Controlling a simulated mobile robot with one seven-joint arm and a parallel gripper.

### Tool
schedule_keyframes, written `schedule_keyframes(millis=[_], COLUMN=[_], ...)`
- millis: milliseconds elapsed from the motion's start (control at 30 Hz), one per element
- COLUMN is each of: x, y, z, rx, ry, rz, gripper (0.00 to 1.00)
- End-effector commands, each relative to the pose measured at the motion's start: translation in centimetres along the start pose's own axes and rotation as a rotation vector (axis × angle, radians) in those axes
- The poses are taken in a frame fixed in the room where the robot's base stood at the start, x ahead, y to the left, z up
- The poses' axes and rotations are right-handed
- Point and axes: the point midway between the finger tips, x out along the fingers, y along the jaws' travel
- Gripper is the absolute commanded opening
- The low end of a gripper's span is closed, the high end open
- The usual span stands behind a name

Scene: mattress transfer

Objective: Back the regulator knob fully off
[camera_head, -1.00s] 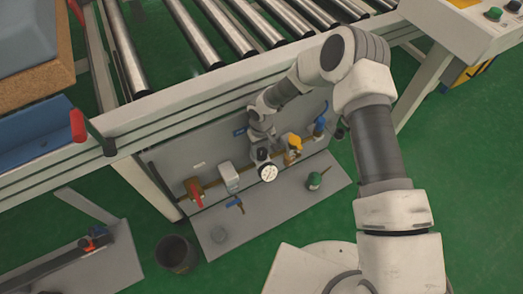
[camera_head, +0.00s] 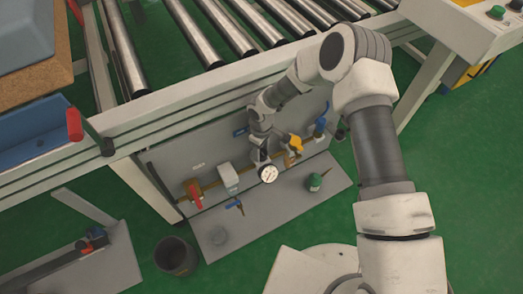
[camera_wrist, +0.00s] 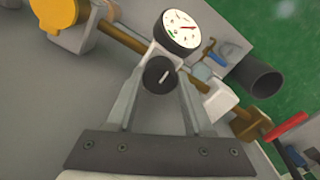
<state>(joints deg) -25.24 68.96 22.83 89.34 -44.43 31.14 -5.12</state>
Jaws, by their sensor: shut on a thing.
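The regulator knob (camera_wrist: 157,68) is black and round with a white mark, and sits just below a white dial gauge (camera_wrist: 180,28). In the wrist view my gripper (camera_wrist: 160,82) has a finger on each side of the knob and is shut on it. The knob's white mark slants up to the right. In the head view the gauge (camera_head: 268,174) is on a brass pipe on the grey panel. My gripper (camera_head: 260,155) is just above it there, and hides the knob.
Along the same pipe are a red-handled valve (camera_head: 194,190), a white housing (camera_head: 228,178) and a yellow part (camera_head: 295,143). A blue-handled valve (camera_head: 320,126) is farther right. A grey shelf (camera_head: 275,205) lies below, with a dark bin (camera_head: 175,255) on the floor. Roller conveyor rails (camera_head: 210,85) run above.

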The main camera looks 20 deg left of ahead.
Motion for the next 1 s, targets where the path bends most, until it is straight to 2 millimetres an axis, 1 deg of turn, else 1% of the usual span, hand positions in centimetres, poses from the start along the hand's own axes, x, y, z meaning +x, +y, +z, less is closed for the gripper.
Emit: schedule_keyframes(millis=[367,400,533,833,933,1000], x=[-0.1,-0.1,0.0,-0.1,-0.9,-2.0], y=[0.0,0.0,0.0,0.0,0.0,0.1], z=[0.0,0.0,0.0,0.0,0.0,-0.1], rx=[-0.007,-0.007,-0.006,-0.005,-0.004,-0.005], ry=[0.001,0.001,0.001,0.000,0.001,0.002], rz=[0.001,0.001,0.001,0.001,0.001,0.002], gripper=[0.00,0.59,0.82,0.82,0.82,0.82])
